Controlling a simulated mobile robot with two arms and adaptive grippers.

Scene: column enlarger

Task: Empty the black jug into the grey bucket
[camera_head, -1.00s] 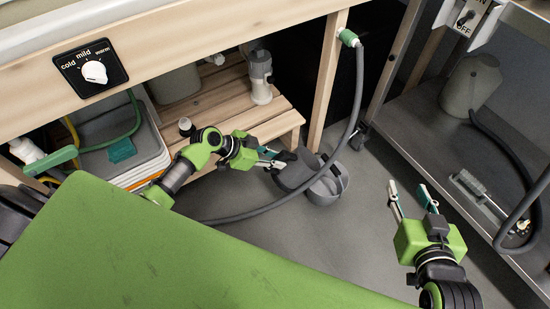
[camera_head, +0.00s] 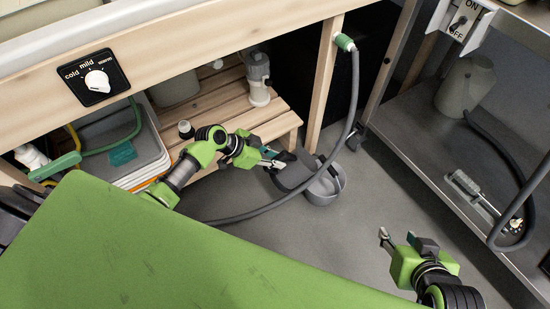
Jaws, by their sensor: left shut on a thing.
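The black jug (camera_head: 292,173) is dark grey-black and tilted, with its lower right end over the grey bucket (camera_head: 326,193). My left gripper (camera_head: 276,160) is shut on the jug at its upper left side. The bucket stands on the floor right of the wooden slatted shelf. The jug hides part of the bucket's opening, and I cannot see any liquid or whether the jug touches the rim. My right gripper (camera_head: 398,238) is open and empty, low at the right, away from the jug and bucket.
The wooden shelf (camera_head: 270,125) is behind my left arm. A metal shelf (camera_head: 440,165) stands at right. The floor between is clear.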

